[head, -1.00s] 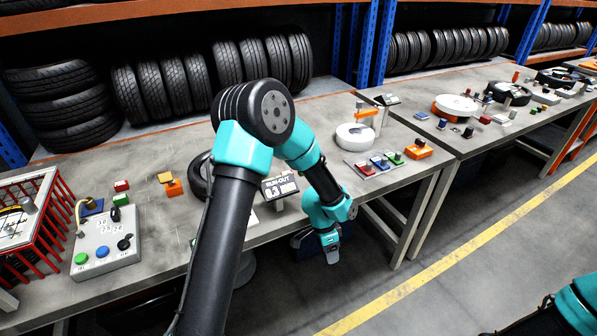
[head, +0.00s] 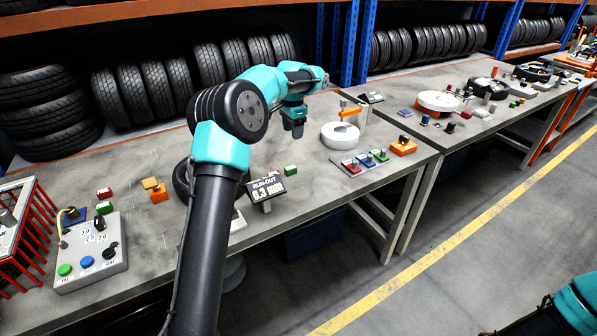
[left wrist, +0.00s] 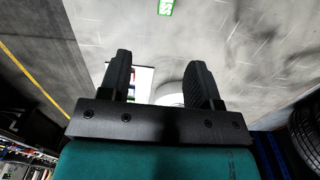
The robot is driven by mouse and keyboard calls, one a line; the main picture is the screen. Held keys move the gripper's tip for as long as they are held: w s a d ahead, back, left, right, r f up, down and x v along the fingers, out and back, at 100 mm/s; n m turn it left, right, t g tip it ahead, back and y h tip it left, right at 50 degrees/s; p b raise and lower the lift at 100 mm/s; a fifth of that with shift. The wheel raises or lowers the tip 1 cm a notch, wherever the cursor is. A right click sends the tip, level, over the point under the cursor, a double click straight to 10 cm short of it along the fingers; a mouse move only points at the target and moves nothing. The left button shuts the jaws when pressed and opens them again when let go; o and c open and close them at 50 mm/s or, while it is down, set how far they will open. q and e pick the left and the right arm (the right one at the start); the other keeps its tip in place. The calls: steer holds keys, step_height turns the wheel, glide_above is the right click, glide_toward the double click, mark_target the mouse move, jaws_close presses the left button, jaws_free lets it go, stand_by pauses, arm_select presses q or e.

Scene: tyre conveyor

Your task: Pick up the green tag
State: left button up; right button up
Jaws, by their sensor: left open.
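A small green tag (head: 290,171) lies on the bench just behind the run-out display in the head view. In the left wrist view a green tag with white marks (left wrist: 166,7) shows at the top edge, beyond the fingertips. My left gripper (head: 296,134) hangs above the bench behind the tag in the head view, apart from it. Its two fingers (left wrist: 158,72) are spread with nothing held between them. My right gripper is out of view; only part of that arm shows at the lower right.
A white round fixture (head: 340,136) and a tray of coloured pieces (head: 346,165) lie to the right. A button box (head: 90,262) stands left. Tyres line the back.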

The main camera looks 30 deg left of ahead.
arm_select(q)
steer(key=shift+w+a+r, duration=0.15)
steer(key=shift+a+r, duration=0.05)
steer(key=shift+a, duration=0.25)
glide_toward(292, 167)
step_height(292, 167, down, 5)
steer(key=shift+f, duration=0.1)
stand_by(0.4)
steer(key=shift+f, duration=2.55)
steer(key=c, duration=1)
